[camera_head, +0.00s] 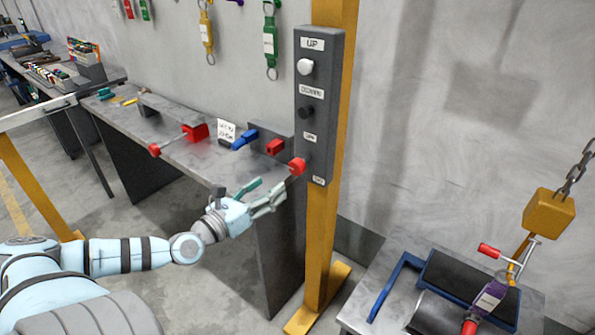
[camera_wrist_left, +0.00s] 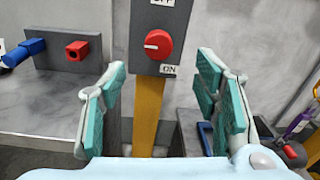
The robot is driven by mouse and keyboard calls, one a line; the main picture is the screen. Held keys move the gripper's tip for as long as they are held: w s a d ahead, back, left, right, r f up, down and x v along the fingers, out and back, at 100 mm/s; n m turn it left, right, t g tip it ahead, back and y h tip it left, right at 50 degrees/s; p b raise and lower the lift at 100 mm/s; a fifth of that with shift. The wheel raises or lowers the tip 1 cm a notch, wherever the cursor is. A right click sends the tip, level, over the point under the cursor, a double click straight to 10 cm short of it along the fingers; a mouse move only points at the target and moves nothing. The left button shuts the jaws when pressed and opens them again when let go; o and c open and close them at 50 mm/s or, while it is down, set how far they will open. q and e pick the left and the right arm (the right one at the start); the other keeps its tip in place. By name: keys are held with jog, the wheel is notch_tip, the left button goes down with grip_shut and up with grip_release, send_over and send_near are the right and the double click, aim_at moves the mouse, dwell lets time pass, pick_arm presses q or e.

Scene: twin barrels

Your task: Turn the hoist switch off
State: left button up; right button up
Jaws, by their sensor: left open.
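The hoist switch is a round red knob (camera_head: 297,166) low on a tall grey control box (camera_head: 318,60), fixed to a yellow post. In the left wrist view the red knob (camera_wrist_left: 158,45) is centred, with a white mark pointing left. A label above it reads OFF, partly cut off, and one below reads ON. My left gripper (camera_head: 272,196) is open and empty, just below and in front of the knob. In the left wrist view its teal-padded fingers (camera_wrist_left: 168,100) stand apart on either side of the post, the knob between and beyond them. My right gripper is not in view.
The yellow post (camera_head: 322,240) carries the box. A grey workbench (camera_head: 185,150) with red and blue fittings stands behind and left of my gripper. At lower right, a chain with a yellow block (camera_head: 549,214) hangs over a low table (camera_head: 360,312). Tools hang on the wall.

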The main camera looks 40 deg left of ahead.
aim_at(294, 168)
pick_arm(q)
jog(key=w+p, duration=0.1)
jog(key=w, duration=0.1)
jog(key=w+p, duration=0.1)
jog(key=w, duration=0.1)
jog(key=w+p, duration=0.1)
jog(key=w, duration=0.1)
jog(key=shift+w+a+r, duration=0.15)
jog(key=shift+a+r, duration=0.1)
jog(key=shift+r, duration=0.1)
jog(key=w, duration=0.5)
jog(key=shift+w+d+f+p, duration=0.1)
jog(key=shift+d+f+p, duration=0.2)
jog(key=shift+f+p, duration=0.05)
jog(key=shift+w+f, duration=0.1)
jog(key=shift+w, duration=0.3)
jog(key=shift+a, duration=0.1)
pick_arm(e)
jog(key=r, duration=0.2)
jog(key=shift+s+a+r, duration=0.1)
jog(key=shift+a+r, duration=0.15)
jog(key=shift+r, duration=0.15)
pick_arm(q)
jog(key=c, duration=1.2)
